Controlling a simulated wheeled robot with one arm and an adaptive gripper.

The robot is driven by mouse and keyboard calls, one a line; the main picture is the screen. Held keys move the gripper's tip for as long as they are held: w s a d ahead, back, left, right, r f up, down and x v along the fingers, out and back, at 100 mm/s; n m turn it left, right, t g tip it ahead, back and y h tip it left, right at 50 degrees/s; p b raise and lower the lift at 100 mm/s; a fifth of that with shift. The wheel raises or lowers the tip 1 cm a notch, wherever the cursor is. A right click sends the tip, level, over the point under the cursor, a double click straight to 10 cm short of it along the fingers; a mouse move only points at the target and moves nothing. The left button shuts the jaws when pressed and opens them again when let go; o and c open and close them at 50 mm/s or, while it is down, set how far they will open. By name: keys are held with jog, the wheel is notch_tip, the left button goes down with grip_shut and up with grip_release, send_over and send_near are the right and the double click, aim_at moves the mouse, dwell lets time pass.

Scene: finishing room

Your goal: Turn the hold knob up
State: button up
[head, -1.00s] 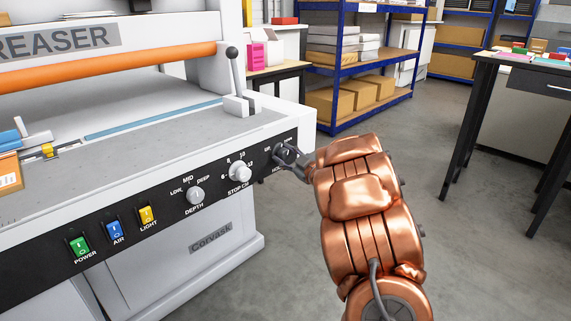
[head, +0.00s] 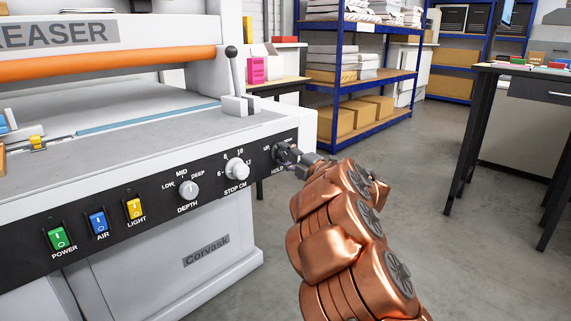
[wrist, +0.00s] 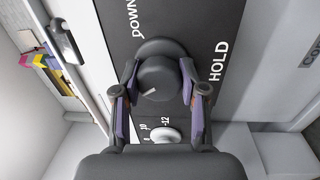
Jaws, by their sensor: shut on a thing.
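The hold knob (wrist: 163,76) is a dark round knob with a short white pointer line on the machine's black panel. In the wrist view it sits between the two fingers of my gripper (wrist: 159,84), which is shut on it. The pointer aims left and slightly down in that picture. The DOWN label is at the upper left and HOLD at the right; the UP label is not visible there. In the head view, my gripper (head: 291,156) is at the panel's right end, beside the UP and HOLD labels, and mostly hides the knob.
The stop knob (head: 237,169), depth knob (head: 189,190) and green (head: 59,238), blue (head: 98,223) and yellow (head: 134,209) switches line the panel. A lever (head: 235,80) stands above. Blue shelving (head: 362,83) and a dark table (head: 525,83) stand beyond open floor.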

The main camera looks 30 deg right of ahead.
jog(key=n+b, duration=0.2)
jog(key=n, duration=0.1)
jog(key=shift+f+n+y, duration=0.2)
jog(key=shift+n+y, duration=0.1)
jog(key=shift+y, duration=0.1)
jog(key=shift+r+n+b, duration=0.15)
jog(key=shift+n+b, duration=0.5)
jog(key=shift+n, duration=0.55)
jog(key=o, duration=1.2)
jog(key=shift+c, duration=0.2)
jog(key=shift+s+d, duration=0.1)
jog(key=shift+s, duration=0.05)
jog(key=r+v, duration=0.1)
jog(key=v, duration=1)
jog(key=shift+s+f, duration=0.35)
jog(key=shift+d, duration=0.15)
